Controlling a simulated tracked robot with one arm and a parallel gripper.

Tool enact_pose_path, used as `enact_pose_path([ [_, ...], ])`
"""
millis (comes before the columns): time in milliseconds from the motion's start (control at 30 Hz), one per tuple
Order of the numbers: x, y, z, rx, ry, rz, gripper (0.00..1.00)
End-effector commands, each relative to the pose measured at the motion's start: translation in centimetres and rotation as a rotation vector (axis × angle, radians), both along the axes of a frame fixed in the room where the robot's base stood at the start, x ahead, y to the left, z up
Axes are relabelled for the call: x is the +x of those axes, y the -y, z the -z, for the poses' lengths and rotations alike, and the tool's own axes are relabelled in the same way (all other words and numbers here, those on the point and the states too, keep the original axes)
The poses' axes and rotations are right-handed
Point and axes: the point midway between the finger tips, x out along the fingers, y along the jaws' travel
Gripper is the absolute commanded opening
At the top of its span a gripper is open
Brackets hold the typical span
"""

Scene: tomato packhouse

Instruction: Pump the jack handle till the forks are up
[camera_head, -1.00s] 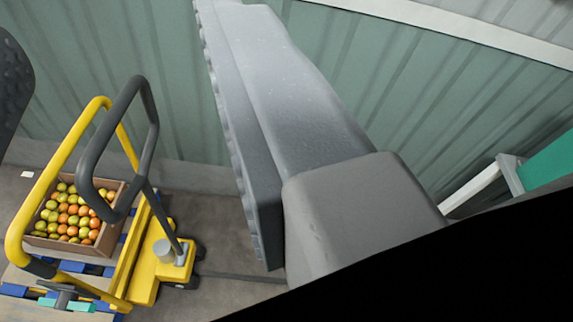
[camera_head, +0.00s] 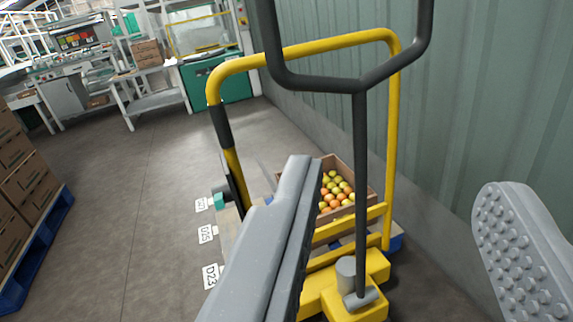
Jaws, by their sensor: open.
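The pallet jack has a dark grey handle (camera_head: 361,170): a loop at the top edge of the view and a straight shaft running down to the yellow jack base (camera_head: 372,300). The handle stands about upright, its loop top cut off. My gripper (camera_head: 402,178) is open, one grey finger left of the shaft and the studded other finger at the right edge. The shaft shows between them, but I cannot tell whether it is at their depth. No contact is visible. The forks are hidden, so their height cannot be told.
A yellow tube frame (camera_head: 391,130) arches around the handle. A box of tomatoes (camera_head: 366,200) sits behind it on a blue pallet. A green corrugated wall (camera_head: 480,100) is close on the right. Stacked cartons (camera_head: 20,175) stand at left; the floor between is open.

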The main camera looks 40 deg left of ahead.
Motion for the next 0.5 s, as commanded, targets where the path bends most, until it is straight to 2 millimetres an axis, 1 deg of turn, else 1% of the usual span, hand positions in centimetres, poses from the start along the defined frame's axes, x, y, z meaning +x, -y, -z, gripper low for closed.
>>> enact_pose_path([
  [67, -0.1, -0.2, 0.3, 0.013, 0.000, -0.009, 0.44],
  [167, 0.5, -0.5, 0.3, 0.013, 0.001, -0.012, 0.44],
  [500, 4.6, -2.4, 0.3, 0.010, 0.001, -0.012, 0.44],
])
